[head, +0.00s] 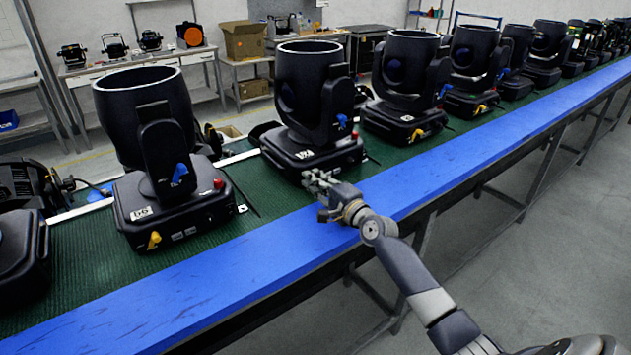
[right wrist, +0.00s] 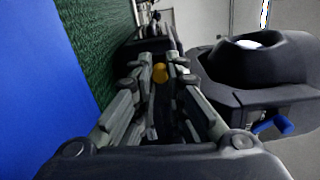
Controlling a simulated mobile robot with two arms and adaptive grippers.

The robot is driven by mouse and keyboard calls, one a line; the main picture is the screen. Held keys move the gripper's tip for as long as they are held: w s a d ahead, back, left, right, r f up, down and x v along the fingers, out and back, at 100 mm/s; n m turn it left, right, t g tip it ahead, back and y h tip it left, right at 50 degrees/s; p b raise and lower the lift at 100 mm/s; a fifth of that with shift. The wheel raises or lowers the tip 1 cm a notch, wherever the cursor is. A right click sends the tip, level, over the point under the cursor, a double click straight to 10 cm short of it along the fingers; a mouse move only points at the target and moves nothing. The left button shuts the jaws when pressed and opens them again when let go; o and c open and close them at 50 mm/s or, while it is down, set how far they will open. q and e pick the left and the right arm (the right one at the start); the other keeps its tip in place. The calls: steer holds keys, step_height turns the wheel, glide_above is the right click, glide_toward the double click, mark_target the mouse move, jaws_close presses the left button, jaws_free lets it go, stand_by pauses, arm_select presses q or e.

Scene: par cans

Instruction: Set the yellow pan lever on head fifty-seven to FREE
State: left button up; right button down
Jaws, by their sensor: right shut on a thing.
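A black moving head (head: 308,95), the second fully visible from the left, stands on the green belt; its small white label is too small to read surely. The head on its left has a label that looks like 56. My right gripper (head: 314,178) is at the front of the second head's base and hides its yellow lever in the head view. In the right wrist view the yellow pan lever (right wrist: 160,73) shows between the fingertips of my right gripper (right wrist: 158,66), which is shut on it. My left gripper is not in view.
The blue lever (head: 342,121) on this head's arm also shows in the right wrist view (right wrist: 272,123). A blue rail (head: 240,265) runs along the belt's front edge. Other heads (head: 403,85) stand on both sides. A red button (head: 354,136) is at the base's right corner.

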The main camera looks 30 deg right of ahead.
steer(key=c, duration=1.6)
jaws_free()
steer(key=shift+a, duration=0.15)
steer(key=shift+s+f, duration=0.1)
steer(key=shift+s, duration=0.4)
steer(key=s, duration=0.7)
steer(key=s+d, duration=0.1)
steer(key=s, duration=0.3)
